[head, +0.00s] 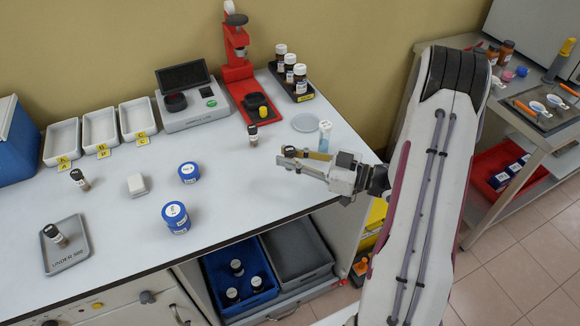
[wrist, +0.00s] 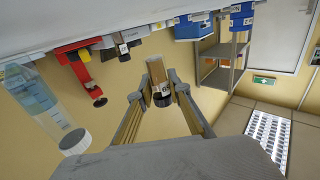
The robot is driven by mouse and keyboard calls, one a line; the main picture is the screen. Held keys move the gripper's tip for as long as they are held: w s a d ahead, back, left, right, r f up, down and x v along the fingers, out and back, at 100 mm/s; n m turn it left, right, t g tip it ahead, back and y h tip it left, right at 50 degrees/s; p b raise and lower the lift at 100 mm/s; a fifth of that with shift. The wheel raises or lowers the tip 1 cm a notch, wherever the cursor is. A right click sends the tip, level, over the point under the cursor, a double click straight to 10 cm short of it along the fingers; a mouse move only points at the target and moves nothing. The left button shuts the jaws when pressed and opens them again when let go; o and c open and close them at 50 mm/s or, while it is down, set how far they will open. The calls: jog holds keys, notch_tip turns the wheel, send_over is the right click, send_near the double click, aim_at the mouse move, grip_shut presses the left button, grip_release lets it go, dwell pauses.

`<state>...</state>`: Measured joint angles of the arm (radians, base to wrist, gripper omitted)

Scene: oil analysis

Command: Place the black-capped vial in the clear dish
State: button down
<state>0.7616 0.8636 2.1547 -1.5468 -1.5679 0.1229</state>
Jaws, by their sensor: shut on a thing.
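My gripper (head: 298,160) is shut on a small brown vial with a black cap, at the right part of the bench. In the wrist view the vial (wrist: 158,78) sits between the two fingers, its black cap pointing away from the bench. In the head view the fingers hide most of it. The clear dish (head: 306,123) is a flat round disc on the bench, behind my gripper and apart from it. It looks empty. I cannot make out the dish in the wrist view.
A clear bottle with bluish liquid (head: 325,136) stands close behind my gripper, right of the dish. A dark rack of bottles (head: 291,84) and a red stand (head: 240,75) are behind. Another small vial (head: 253,135) stands left of the dish.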

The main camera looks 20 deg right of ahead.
jog(key=shift+f, duration=0.1)
jog(key=shift+f, duration=1.8)
jog(key=shift+f, duration=0.2)
jog(key=c, duration=1.9)
grip_release()
jog(key=shift+s+d, duration=0.1)
jog(key=shift+v, duration=3.8)
jog(key=shift+o, duration=0.7)
jog(key=shift+r, duration=0.2)
